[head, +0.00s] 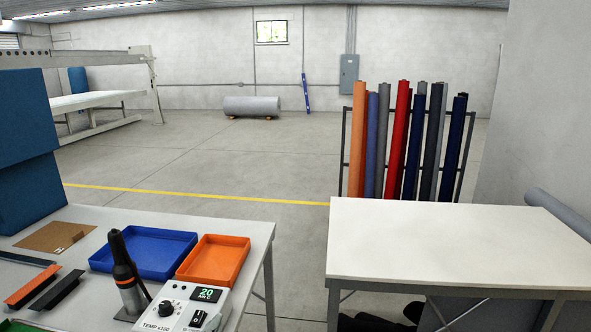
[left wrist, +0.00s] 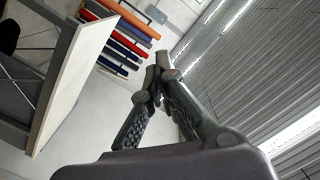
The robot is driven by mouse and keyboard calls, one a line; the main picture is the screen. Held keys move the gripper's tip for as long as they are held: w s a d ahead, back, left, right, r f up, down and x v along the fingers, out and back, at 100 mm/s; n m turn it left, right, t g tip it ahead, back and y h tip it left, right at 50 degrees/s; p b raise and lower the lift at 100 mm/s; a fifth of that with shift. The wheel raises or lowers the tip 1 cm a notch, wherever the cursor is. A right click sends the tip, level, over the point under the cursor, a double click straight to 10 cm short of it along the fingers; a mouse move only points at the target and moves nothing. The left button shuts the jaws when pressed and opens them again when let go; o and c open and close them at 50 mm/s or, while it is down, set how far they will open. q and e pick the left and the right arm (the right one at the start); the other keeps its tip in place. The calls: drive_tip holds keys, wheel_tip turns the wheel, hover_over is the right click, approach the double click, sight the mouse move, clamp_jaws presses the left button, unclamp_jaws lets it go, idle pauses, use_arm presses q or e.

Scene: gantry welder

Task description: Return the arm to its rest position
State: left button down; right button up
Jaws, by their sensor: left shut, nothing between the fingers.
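My left gripper (left wrist: 157,76) shows in the left wrist view with its two dark fingers drawn together at the tips. It is shut and empty, held in the air clear of any surface. The wrist picture is strongly tilted. A white-topped table (left wrist: 75,80) lies to the left of the fingers, and colored rolls (left wrist: 120,38) are beyond them. I cannot clearly make out the left gripper in the head view. My right gripper is in neither view.
A workbench at lower left holds a blue tray (head: 150,252), an orange tray (head: 213,260), a dark hand tool (head: 125,270) in a stand and a control box (head: 180,308). A bare white table (head: 450,240) stands at right, before a roll rack (head: 343,150). Open floor (head: 220,150) lies beyond.

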use_arm(q)
drive_tip(key=s+a+f+n+g+y, duration=0.2)
drive_tip(key=s+a+f+n+g, duration=0.3)
drive_tip(key=s+f+g, duration=0.55)
drive_tip(key=s+f+n+g, duration=0.1)
drive_tip(key=s+f+g, duration=0.1)
drive_tip(key=s+f, duration=0.45)
drive_tip(key=s+f+n+g, duration=0.1)
drive_tip(key=s+f+g, duration=0.15)
drive_tip(key=s, duration=0.65)
drive_tip(key=s+f+b+x, duration=0.1)
drive_tip(key=s+b+x, duration=0.15)
drive_tip(key=x, duration=1.15)
drive_tip(key=s+d+b+x, duration=0.1)
drive_tip(key=s+x, duration=0.2)
drive_tip(key=x, duration=1.1)
drive_tip(key=s+a+f+g+b, duration=0.1)
drive_tip(key=s+a+f+b, duration=0.2)
drive_tip(key=s+f, duration=1.5)
wheel_tip(320, 180, down, 4)
drive_tip(key=shift+r+b, duration=0.1)
drive_tip(key=shift+b, duration=0.35)
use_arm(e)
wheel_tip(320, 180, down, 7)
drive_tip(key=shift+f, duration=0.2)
use_arm(q)
drive_tip(key=shift+s, duration=0.15)
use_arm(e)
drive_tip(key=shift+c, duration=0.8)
